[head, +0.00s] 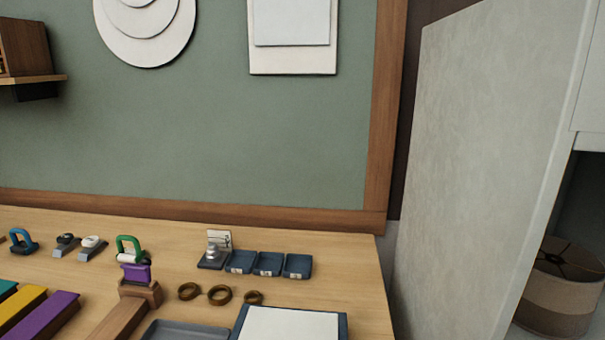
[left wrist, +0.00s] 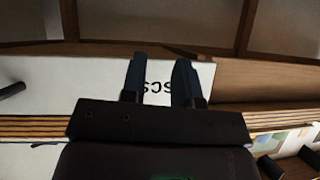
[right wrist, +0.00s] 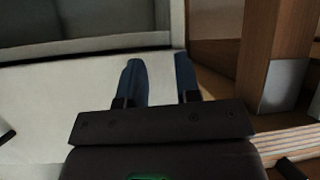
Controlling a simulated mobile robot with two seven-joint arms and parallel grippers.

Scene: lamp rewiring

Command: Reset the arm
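Neither gripper shows in the head view. In the left wrist view my left gripper (left wrist: 160,72) has its two dark blue fingers apart, with nothing between them. Behind them are a white surface with dark lettering and wooden edges. I cannot tell how far either gripper is from these surfaces.
In the head view a wooden worktop (head: 350,265) holds small dark blue trays (head: 268,264), brown rings (head: 219,295), a green-handled padlock-like item (head: 129,248) and a white-topped panel (head: 290,325). A grey partition (head: 480,170) stands right. A lampshade (head: 562,290) shows behind it.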

